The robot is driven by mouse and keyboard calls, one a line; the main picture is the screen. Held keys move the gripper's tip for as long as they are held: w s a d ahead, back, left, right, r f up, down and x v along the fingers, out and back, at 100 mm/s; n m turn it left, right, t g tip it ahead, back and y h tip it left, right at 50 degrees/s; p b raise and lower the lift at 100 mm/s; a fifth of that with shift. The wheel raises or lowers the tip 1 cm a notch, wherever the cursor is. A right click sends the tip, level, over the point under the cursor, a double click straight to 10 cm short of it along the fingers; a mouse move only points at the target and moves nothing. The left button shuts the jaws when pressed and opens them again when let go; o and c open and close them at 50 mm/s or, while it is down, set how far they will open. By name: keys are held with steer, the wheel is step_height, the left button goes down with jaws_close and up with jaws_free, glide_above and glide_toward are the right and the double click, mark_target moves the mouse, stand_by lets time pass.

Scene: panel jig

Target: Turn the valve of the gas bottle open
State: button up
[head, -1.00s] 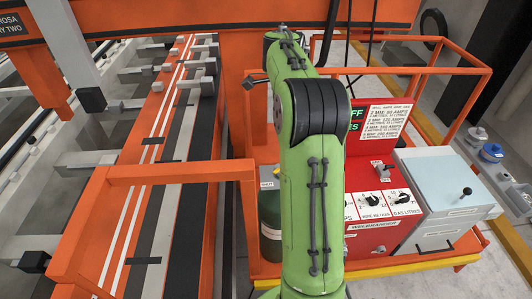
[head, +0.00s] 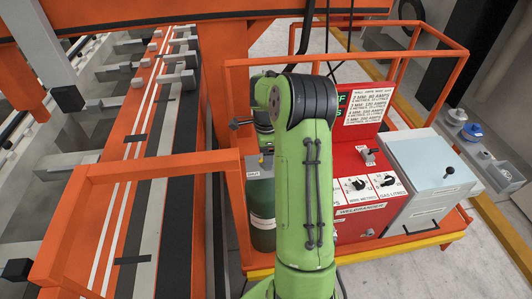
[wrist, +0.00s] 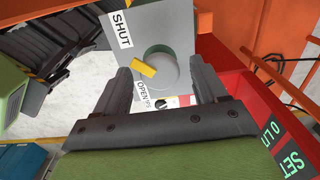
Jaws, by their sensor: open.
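The gas bottle (head: 262,212) is dark green with a pale grey top and stands left of my arm in the head view. In the wrist view its grey plate (wrist: 172,30) carries a SHUT label at the upper left and an OPEN label lower down. My arm partly hides the bottle in the head view.
A red control panel (head: 385,222) with dials stands right of my arm, beside a grey box (head: 425,212) with a black knob. An orange rail (head: 140,168) runs left of the bottle, and an orange frame (head: 450,50) surrounds the cart.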

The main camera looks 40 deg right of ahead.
steer(key=c, duration=1.1)
steer(key=shift+o, duration=0.2)
steer(key=n+b, duration=0.1)
steer(key=n, duration=0.3)
steer(key=shift+n, duration=0.3)
steer(key=n, duration=0.4)
steer(key=shift+n, duration=0.3)
steer(key=n, duration=0.4)
steer(key=shift+b, duration=0.4)
steer(key=shift+n, duration=2.3)
